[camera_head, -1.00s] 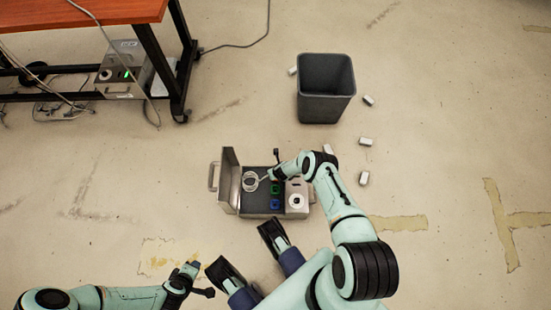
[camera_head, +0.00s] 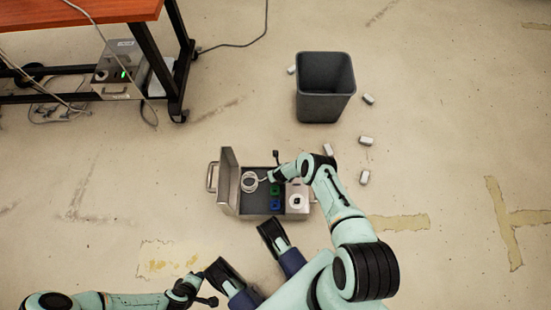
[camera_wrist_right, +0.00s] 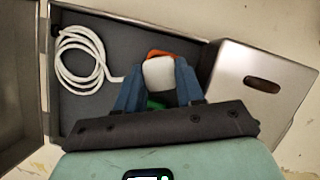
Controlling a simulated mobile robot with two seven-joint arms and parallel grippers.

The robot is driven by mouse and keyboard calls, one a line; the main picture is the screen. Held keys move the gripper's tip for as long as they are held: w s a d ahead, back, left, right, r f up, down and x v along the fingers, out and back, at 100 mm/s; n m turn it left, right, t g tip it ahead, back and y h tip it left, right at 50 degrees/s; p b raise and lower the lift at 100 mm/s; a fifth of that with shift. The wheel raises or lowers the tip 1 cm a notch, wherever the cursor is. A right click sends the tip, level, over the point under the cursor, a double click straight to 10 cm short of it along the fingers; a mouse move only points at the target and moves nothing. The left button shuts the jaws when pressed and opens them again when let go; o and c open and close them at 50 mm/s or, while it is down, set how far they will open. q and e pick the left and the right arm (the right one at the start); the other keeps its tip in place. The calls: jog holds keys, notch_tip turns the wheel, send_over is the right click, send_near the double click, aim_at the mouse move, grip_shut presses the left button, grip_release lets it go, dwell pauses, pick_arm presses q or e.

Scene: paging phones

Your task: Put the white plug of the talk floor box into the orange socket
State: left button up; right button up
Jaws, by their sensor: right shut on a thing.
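The open grey floor box (camera_head: 229,197) lies on the floor in the middle of the head view, its lid upright at the left. A green socket (camera_head: 275,189) and a blue socket (camera_head: 275,204) show inside. My right gripper (camera_wrist_right: 158,82) is shut on the white plug (camera_wrist_right: 158,75), over the orange socket (camera_wrist_right: 158,52). Only an orange edge shows behind the plug; I cannot tell whether it is seated. The plug's white cable (camera_wrist_right: 80,58) lies coiled in the box. My left gripper (camera_head: 195,286) is low at the left, away from the box; its jaws are unclear.
A metal cover with a slot (camera_wrist_right: 262,85) is at the box's right side. A dark bin (camera_head: 325,90) stands behind, with several small pale blocks around it. An orange-topped table (camera_head: 90,10) with cables and another box (camera_head: 115,70) is at the upper left.

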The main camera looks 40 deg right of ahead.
pick_arm(q)
jog(key=shift+f+b, duration=0.3)
jog(key=shift+f, duration=0.05)
pick_arm(e)
jog(key=shift+f, duration=0.4)
jog(key=o, duration=1.1)
jog(key=shift+d, duration=0.1)
jog(key=shift+d, duration=0.1)
pick_arm(q)
jog(key=w+r+t+p, duration=0.1)
jog(key=w+r+p, duration=0.2)
jog(key=r, duration=0.1)
pick_arm(e)
jog(key=v, duration=0.3)
jog(key=shift+r, duration=0.1)
pick_arm(q)
jog(key=s+d+r+m+g+h+p, duration=0.1)
jog(key=s+d+r+g+p, duration=0.2)
jog(key=s, duration=0.7)
notch_tip(320, 180, up, 5)
jog(key=d+p, duration=0.2)
jog(key=p, duration=0.1)
jog(key=shift+d+f+h, duration=0.15)
jog(key=shift+d+h, duration=0.15)
jog(key=shift+d, duration=0.05)
pick_arm(e)
jog(key=v, duration=1)
jog(key=shift+s+a, duration=0.1)
jog(key=shift+a, duration=0.2)
